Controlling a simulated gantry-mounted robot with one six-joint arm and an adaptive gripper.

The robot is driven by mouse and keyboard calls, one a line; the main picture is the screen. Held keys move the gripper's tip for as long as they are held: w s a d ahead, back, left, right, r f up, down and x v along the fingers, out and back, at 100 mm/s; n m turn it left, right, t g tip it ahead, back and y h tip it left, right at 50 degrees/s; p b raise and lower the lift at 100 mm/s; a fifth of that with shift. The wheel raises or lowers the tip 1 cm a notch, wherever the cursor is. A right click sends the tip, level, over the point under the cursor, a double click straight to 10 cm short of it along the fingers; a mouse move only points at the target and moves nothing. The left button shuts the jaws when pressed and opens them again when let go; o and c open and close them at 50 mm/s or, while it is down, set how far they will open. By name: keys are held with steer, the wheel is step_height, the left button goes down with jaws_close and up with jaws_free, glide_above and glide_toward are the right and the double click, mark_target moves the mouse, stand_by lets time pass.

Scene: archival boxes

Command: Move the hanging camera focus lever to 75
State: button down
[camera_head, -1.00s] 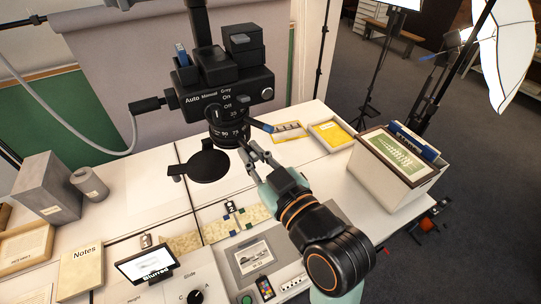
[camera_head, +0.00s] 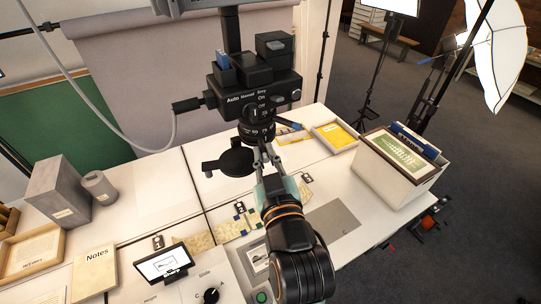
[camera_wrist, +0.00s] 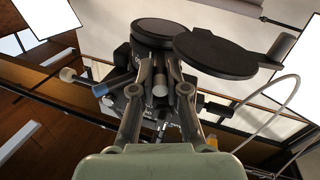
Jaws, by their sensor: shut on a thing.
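The hanging camera (camera_head: 255,88) is a black body with a dial and a numbered lens ring (camera_head: 256,130) at its lower end. The ring's numbers are too small to read surely. My gripper (camera_head: 265,147) reaches up from below, its fingertips at the lens. In the wrist view its two fingers (camera_wrist: 158,72) are shut on a short grey cylindrical lever (camera_wrist: 159,86) under the round black lens. A blue-tipped lever (camera_head: 291,124) sticks out to the right, apart from the fingers. The small display (camera_head: 163,264) on the table shows a picture, with no readable word.
A black lens cap flap (camera_head: 236,162) hangs beside the lens, close left of my fingers; it also shows in the wrist view (camera_wrist: 228,53).

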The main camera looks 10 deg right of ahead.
steer(key=c, duration=1.2)
jaws_free()
steer(key=s, duration=1.2)
steer(key=shift+d, duration=0.35)
steer(key=a+f+m+g+p, duration=0.1)
steer(key=a+f, duration=0.1)
steer(key=f, duration=0.1)
steer(key=s+a+f+m+g+p, duration=0.1)
steer(key=a+f+g, duration=0.1)
steer(key=f, duration=0.2)
steer(key=s+a+f+m+g+h+p, duration=0.1)
steer(key=a+f+g, duration=0.1)
steer(key=f, duration=0.1)
steer(key=shift+s+a+f, duration=0.15)
